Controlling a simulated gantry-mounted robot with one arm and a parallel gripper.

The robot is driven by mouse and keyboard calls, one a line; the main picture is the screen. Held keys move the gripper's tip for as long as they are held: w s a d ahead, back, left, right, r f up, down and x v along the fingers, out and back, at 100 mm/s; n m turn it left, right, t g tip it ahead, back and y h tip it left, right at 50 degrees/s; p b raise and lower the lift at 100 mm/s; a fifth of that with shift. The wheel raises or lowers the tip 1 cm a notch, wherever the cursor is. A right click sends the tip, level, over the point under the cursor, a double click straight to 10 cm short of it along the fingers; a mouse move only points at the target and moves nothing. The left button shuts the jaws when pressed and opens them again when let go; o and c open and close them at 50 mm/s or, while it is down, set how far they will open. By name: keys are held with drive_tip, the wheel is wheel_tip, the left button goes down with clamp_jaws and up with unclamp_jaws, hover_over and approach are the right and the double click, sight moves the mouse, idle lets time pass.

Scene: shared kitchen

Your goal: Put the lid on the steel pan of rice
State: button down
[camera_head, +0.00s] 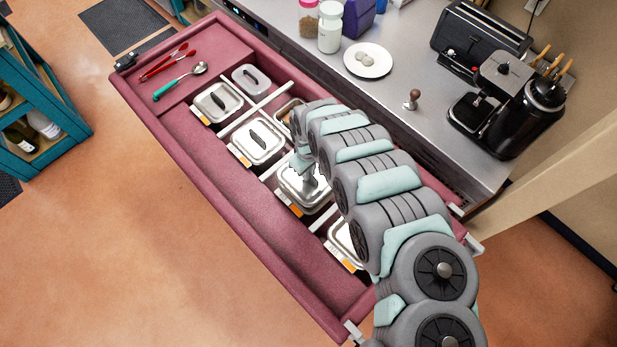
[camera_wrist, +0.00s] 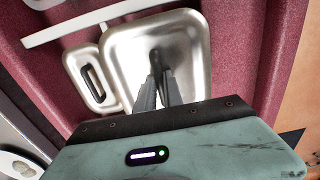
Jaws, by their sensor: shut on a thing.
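My gripper (camera_head: 306,174) is shut on the black handle of a steel lid (camera_head: 296,190). In the wrist view, the fingers (camera_wrist: 158,88) pinch the upright handle near the middle of the steel lid (camera_wrist: 190,45). The lid is over a well with an orange label on its front edge; I cannot tell whether it rests on a pan or hangs just above one. A steel pan (camera_head: 341,237) with pale contents, perhaps the rice, shows to the lower right, partly hidden behind my arm.
Other lidded pans (camera_head: 258,141) (camera_head: 217,102) (camera_head: 251,79) sit in the maroon counter (camera_head: 205,150). A small pan (camera_head: 285,110) with tan contents is partly hidden. A small lidded pan (camera_wrist: 92,80) lies beside the held lid. Red tongs (camera_head: 167,62) and a spoon (camera_head: 180,82) lie at the far end.

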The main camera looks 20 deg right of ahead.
drive_tip(key=shift+a+f, duration=0.1)
drive_tip(key=shift+f, duration=2.05)
drive_tip(key=shift+f, duration=0.15)
drive_tip(key=shift+f+b, duration=0.45)
drive_tip(key=shift+f, duration=0.05)
drive_tip(key=c, duration=1.5)
unclamp_jaws()
